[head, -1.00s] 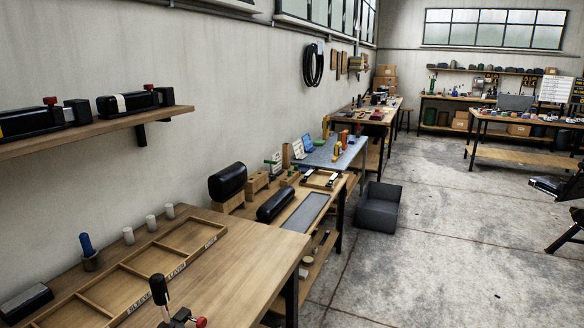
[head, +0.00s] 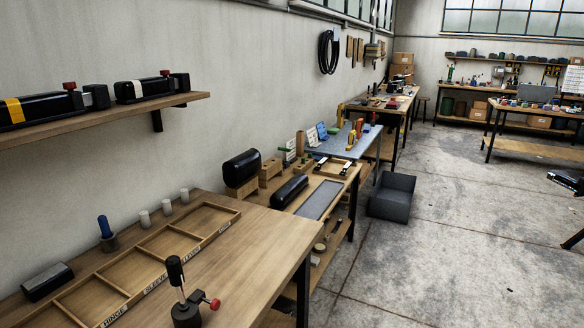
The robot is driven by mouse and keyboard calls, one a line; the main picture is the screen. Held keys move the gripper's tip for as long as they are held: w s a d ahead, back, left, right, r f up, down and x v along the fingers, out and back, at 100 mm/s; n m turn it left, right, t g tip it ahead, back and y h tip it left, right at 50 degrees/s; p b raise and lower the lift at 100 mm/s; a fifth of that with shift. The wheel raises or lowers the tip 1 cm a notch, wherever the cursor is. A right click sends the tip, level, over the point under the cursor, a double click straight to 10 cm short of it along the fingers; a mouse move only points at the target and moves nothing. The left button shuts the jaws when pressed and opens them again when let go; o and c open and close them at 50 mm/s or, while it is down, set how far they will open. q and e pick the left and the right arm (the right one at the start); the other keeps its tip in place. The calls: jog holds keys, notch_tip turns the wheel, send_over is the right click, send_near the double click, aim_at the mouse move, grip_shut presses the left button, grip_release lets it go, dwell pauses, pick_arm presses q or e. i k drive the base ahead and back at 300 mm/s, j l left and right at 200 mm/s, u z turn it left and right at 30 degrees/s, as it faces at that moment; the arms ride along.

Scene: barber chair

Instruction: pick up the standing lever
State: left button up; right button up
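The standing lever (head: 176,277) has a black grip on a thin metal rod. It rises upright from a dark round base with a red knob at its side (head: 215,304). It stands on the near wooden workbench (head: 240,240), close to the front edge of the picture, to the right of the labelled tray.
A divided wooden tray (head: 190,246) with labels lies on the bench. Behind it are several white cylinders (head: 167,207), a blue-handled tool (head: 104,227) and a black block (head: 47,282). A wall shelf (head: 110,118) overhangs at left.

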aim_at(185, 314)
jog(key=u, duration=0.95)
jog(key=i+l+u, duration=0.15)
jog(key=l+u, duration=0.7)
jog(key=l, duration=0.2)
jog(key=l+u, duration=0.4)
jog(key=l, duration=0.85)
jog(key=k, duration=0.5)
